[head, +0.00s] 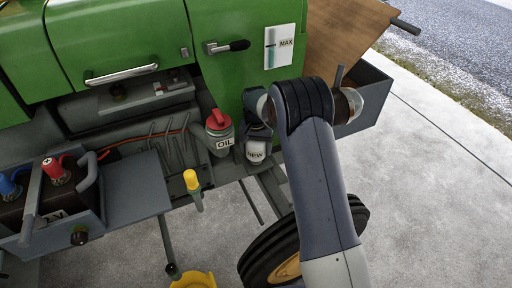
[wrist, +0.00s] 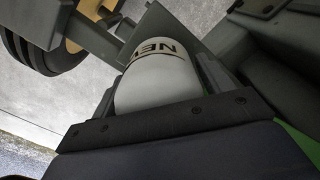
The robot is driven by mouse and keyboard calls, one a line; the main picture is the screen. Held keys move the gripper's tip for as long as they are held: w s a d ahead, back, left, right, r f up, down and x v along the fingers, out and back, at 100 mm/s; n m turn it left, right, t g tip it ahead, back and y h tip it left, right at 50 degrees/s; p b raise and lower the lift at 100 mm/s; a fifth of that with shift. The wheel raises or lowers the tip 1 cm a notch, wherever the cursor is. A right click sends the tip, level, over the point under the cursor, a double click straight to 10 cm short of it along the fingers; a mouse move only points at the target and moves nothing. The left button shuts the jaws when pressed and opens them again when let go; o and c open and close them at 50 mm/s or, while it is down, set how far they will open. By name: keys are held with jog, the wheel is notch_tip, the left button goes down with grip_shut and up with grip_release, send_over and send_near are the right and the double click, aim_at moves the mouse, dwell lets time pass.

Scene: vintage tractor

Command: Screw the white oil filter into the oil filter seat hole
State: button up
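The white oil filter (head: 256,153), marked NEW, is below my gripper (head: 257,140) at the tractor's side, right of the oil bottle. In the wrist view the filter (wrist: 160,75) lies between the two fingers of my gripper (wrist: 160,90), which appear to press on both its sides. The lettering faces away from the palm. The oil filter seat hole is not visible in either view. I cannot tell whether the filter touches the seat.
An oil bottle (head: 219,132) with a red cap stands just left of the filter. A yellow-handled part (head: 192,181) sticks up nearby. A battery (head: 55,190) is at left, a grey open box (head: 372,92) at right. A wheel (head: 262,258) is below. Bare pavement lies right.

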jog(key=c, duration=0.5)
jog(key=shift+o, duration=0.2)
jog(key=shift+m, duration=0.9)
jog(key=shift+m, duration=0.9)
jog(key=shift+m, duration=0.8)
